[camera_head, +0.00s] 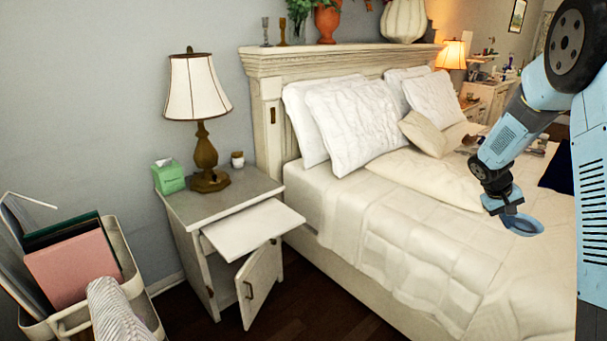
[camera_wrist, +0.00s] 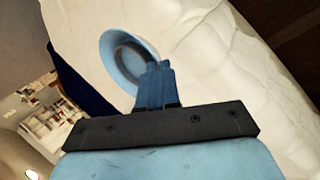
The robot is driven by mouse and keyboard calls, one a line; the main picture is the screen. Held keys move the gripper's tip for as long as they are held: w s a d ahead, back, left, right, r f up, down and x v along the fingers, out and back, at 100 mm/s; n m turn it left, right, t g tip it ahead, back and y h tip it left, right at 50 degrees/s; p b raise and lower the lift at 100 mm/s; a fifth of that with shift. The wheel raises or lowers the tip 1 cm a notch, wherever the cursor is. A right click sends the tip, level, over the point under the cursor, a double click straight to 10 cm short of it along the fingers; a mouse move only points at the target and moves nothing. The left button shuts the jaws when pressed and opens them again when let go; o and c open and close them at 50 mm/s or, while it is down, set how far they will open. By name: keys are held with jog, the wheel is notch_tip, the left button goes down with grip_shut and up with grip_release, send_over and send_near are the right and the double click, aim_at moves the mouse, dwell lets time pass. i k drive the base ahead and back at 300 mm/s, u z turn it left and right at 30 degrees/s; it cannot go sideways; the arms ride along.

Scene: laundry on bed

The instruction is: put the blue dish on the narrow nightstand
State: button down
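The blue dish (camera_head: 524,225) is a small round light-blue bowl. It is at the tip of my gripper (camera_head: 508,205), above the white bedding on the right. In the wrist view the dish (camera_wrist: 128,58) shows with its rim against my gripper's fingers (camera_wrist: 155,84), which are close together on its near edge. The narrow nightstand (camera_head: 190,210) stands left of the bed, far from my gripper. It has a grey top, a white pull-out board slid out on its right and a cabinet door hanging open below.
A lamp (camera_head: 198,100), a green tissue box (camera_head: 168,177) and a small jar (camera_head: 237,159) stand on the nightstand. The pull-out board (camera_head: 252,226) is bare. A cart (camera_head: 140,290) with books stands at front left. Pillows (camera_head: 352,120) lie on the bed.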

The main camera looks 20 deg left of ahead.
aim_at(242, 191)
jog(key=u, duration=0.05)
jog(key=i, duration=0.85)
jog(key=u, duration=0.5)
jog(key=i, duration=0.75)
jog(key=u, duration=0.9)
